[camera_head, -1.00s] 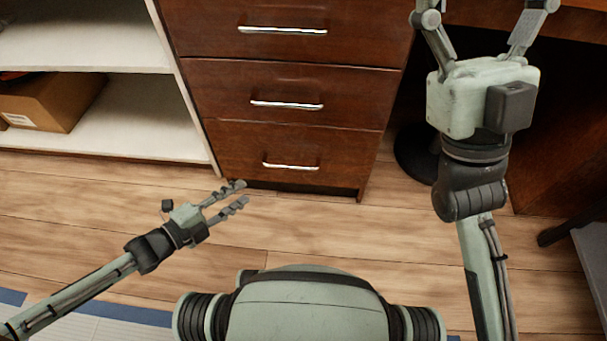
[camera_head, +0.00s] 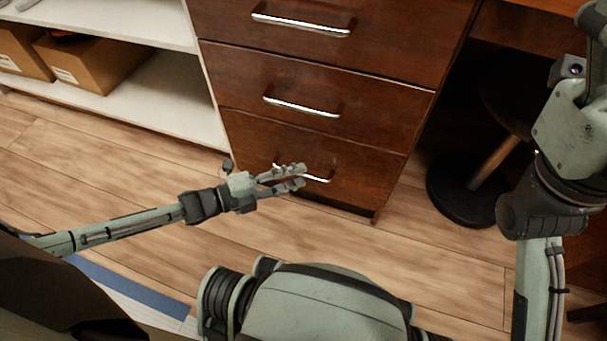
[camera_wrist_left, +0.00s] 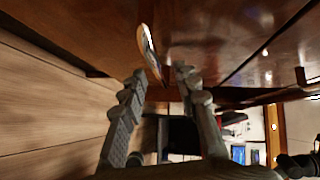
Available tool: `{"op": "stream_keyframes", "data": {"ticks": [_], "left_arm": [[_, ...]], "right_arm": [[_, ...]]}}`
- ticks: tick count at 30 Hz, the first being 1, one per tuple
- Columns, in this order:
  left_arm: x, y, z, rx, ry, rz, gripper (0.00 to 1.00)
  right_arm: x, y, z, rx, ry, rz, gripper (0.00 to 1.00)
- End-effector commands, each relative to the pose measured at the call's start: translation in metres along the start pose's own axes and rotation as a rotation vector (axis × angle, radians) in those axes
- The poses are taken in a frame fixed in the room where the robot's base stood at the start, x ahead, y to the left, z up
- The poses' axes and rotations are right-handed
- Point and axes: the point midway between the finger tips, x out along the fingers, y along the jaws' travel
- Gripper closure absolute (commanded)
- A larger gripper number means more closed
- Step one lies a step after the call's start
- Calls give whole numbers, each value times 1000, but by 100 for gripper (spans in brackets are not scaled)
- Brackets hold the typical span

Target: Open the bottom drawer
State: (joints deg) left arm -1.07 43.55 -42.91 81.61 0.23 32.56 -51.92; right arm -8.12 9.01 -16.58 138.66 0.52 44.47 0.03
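The bottom drawer (camera_head: 370,177) of the brown wooden cabinet is closed, flush with the drawers above. Its silver bar handle (camera_head: 318,178) is partly hidden behind my left fingers in the head view. My left gripper (camera_head: 303,176) is open, its fingertips close to the left part of the handle. In the left wrist view the handle (camera_wrist_left: 150,52) lies just beyond and between the tips of the two open fingers (camera_wrist_left: 161,75). I cannot tell whether they touch it. My right gripper (camera_head: 580,45) is at the upper right, with its fingertips cut off by the frame.
Two more closed drawers, the middle one (camera_head: 340,100) and the top one (camera_head: 370,30), are above. A white shelf (camera_head: 160,95) with cardboard boxes (camera_head: 95,65) stands to the left. A round black stool base (camera_head: 460,200) is to the right. The wood floor (camera_head: 420,250) in front is clear.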

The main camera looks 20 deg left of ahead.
Motion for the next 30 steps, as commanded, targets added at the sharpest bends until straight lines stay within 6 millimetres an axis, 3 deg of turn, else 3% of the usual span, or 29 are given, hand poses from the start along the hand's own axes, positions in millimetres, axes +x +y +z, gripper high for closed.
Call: {"op": "stream_keyframes", "data": {"ticks": [6,15,23,30], "left_arm": [[22,1,0,-1,-1,0,69],[24,0,0,-1,-1,1,69],[24,0,0,-1,-1,1,100],[24,0,0,-1,-1,1,100]], "right_arm": [[0,-1,0,-4,11,-13,27],[1,-1,1,-5,10,-14,27],[1,-1,1,-5,10,-15,27],[1,-1,1,-5,10,-15,27]]}}
